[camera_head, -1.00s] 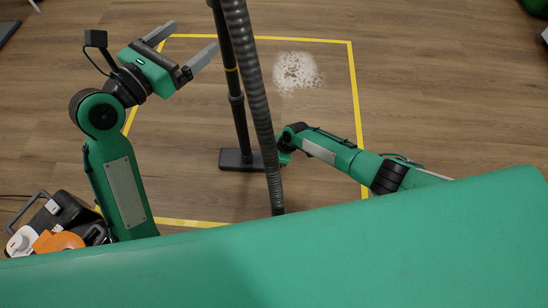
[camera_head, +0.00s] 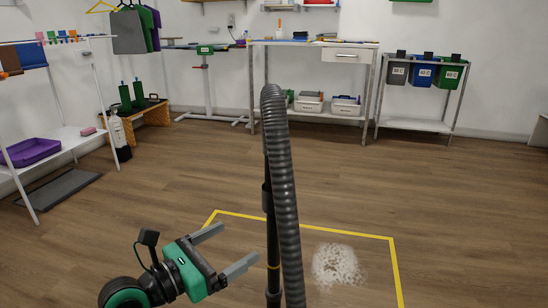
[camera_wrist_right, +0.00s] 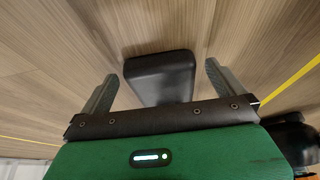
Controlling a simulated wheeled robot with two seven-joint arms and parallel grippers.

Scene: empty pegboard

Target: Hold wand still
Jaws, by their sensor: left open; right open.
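The black wand (camera_head: 272,235) stands upright in the middle of the head view. A ribbed grey hose (camera_head: 284,170) runs along it and bends over at the top. My left gripper (camera_head: 225,249) is open and empty to the left of the wand, its fingers pointing toward the upper right and apart from it. In the right wrist view, my right gripper (camera_wrist_right: 160,75) is open. A dark floor head (camera_wrist_right: 160,80) shows between its fingers, with gaps on both sides. The wand's lower end is cut off in the head view.
Yellow tape (camera_head: 310,226) marks a square on the wooden floor, with a pale powder patch (camera_head: 336,264) inside. A workbench (camera_head: 312,43), labelled bins (camera_head: 422,73) and a rack with a purple tray (camera_head: 32,151) stand farther back. The floor between is clear.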

